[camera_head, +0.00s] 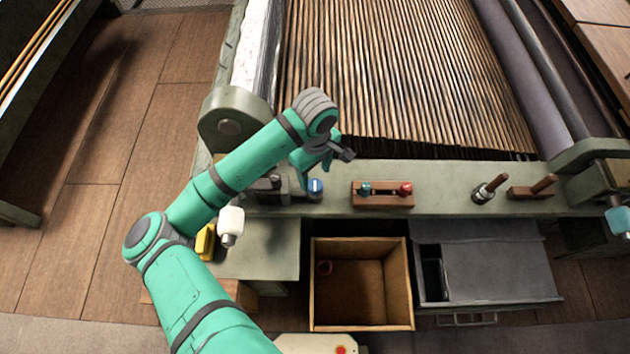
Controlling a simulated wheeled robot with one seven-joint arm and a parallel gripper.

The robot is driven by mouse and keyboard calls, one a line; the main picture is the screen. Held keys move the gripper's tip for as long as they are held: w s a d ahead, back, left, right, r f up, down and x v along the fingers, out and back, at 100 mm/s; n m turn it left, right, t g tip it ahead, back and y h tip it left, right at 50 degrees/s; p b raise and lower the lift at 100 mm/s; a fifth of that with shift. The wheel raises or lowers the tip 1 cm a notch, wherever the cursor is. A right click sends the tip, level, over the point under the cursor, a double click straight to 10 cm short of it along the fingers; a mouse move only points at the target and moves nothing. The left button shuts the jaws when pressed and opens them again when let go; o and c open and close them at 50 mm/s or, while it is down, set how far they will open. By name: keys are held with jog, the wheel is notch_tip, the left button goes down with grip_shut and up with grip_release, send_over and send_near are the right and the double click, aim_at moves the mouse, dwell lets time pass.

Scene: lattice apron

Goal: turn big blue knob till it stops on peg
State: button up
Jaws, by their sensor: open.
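A blue knob (315,186) with a white mark on its face sits on the front rail of the machine (446,181), left of the middle. A dark block stands just left of it, partly behind my arm. I cannot make out a stop peg beside the knob. My teal arm reaches in from the lower left. My gripper (345,153) is open and appears empty, above and a little right of the knob in the picture, seemingly apart from it. Its fingertips are small and dark here.
A wooden block with a teal knob (364,188) and a red knob (405,188) stands right of the blue knob. Farther right are a dark-handled lever (488,188) and a wooden-handled piece (533,188). Below are an open wooden drawer (361,327) and a grey cabinet (497,270).

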aim_at(315, 185)
jog(key=shift+f, duration=2.75)
jog(key=shift+c, duration=0.2)
jog(key=c, duration=1)
